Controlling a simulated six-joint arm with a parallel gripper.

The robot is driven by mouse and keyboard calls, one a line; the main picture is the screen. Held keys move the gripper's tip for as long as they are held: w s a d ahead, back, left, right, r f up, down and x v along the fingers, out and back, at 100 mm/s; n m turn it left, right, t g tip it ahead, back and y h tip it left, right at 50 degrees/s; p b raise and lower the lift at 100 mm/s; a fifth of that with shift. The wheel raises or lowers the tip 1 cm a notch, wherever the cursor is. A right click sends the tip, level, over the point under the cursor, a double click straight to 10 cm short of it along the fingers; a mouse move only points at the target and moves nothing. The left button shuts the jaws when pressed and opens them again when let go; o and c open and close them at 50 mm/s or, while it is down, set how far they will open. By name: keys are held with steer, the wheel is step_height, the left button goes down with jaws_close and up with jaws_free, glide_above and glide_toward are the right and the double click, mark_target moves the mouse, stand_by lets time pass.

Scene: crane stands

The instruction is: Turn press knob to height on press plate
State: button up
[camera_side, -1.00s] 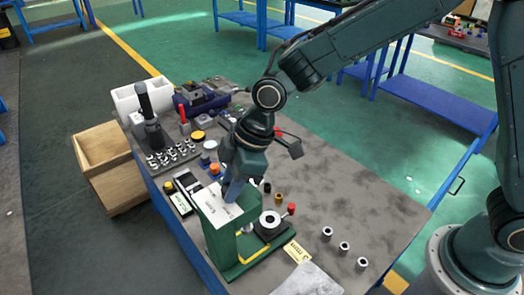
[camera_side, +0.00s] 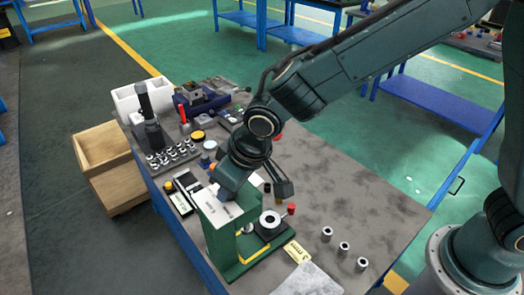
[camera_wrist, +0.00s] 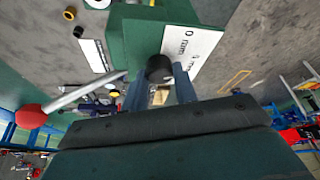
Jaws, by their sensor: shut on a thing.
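The green press (camera_side: 217,238) stands at the front of the table. A white plate (camera_side: 212,205) with dark print lies on its top. In the wrist view this plate (camera_wrist: 190,48) reads "0 mm", with a second line partly covered. My gripper (camera_side: 224,193) points down at the top of the press. In the wrist view a dark round knob (camera_wrist: 158,67) sits between my gripper's two fingers (camera_wrist: 158,82), which are shut on it. In the side view the gripper hides the knob.
A rod with a red ball (camera_wrist: 30,117) reaches out beside the gripper. A small "3 mm" plate (camera_side: 297,250) and several metal rings (camera_side: 344,248) lie right of the press. The table's right half is mostly clear.

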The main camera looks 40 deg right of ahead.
steer(key=shift+a+m+h, duration=0.1)
steer(key=shift+m+h, duration=0.3)
steer(key=shift+m, duration=0.8)
steer(key=o, duration=1)
steer(key=shift+c, duration=0.2)
steer(key=shift+r, duration=0.1)
steer(key=a+v, duration=0.1)
steer(key=v, duration=1.2)
steer(key=shift+s+d+r, duration=0.3)
steer(key=shift+d, duration=0.15)
